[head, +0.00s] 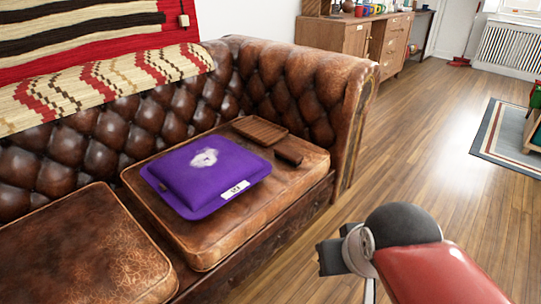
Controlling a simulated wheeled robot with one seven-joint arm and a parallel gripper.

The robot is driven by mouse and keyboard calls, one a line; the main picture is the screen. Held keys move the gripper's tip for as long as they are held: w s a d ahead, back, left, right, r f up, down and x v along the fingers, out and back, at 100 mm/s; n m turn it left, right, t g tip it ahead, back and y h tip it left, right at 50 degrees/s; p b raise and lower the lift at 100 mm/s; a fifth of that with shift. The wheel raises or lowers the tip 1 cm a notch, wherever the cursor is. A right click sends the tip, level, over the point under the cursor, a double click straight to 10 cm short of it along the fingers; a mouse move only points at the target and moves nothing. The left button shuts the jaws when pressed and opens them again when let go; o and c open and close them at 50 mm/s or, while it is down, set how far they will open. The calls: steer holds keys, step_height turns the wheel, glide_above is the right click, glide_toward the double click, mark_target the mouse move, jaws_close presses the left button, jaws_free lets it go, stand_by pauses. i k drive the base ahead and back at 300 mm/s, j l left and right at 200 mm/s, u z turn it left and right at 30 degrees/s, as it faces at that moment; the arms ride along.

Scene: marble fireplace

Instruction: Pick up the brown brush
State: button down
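A small dark brown block-shaped thing (288,157), which looks like the brown brush, lies on the right seat cushion of the leather sofa (215,245). It is just right of a purple cushion (207,175) and in front of a flat, ribbed brown wooden piece (259,130). Its bristles cannot be made out. My gripper (328,257) is at the lower middle right, in front of the sofa and well apart from the brush. It is seen from the side and small, so its opening cannot be told. Nothing is visible in it.
The sofa's tufted armrest (345,100) rises to the right of the brush, and its tufted back stands behind. A patterned blanket (110,85) hangs over the back. The wooden floor (430,130) on the right is clear up to a rug (490,145). A wooden cabinet (355,38) stands behind.

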mark_target(287, 156)
steer(key=i+l+u, duration=0.1)
steer(key=u, duration=0.35)
steer(key=i+l+u, duration=0.1)
steer(key=l+u, duration=0.15)
steer(key=u, duration=0.25)
steer(key=l+u, duration=0.2)
steer(key=u, duration=0.25)
steer(key=l+u, duration=0.25)
steer(key=l, duration=0.9)
steer(key=l+u, duration=0.3)
steer(key=l, duration=0.85)
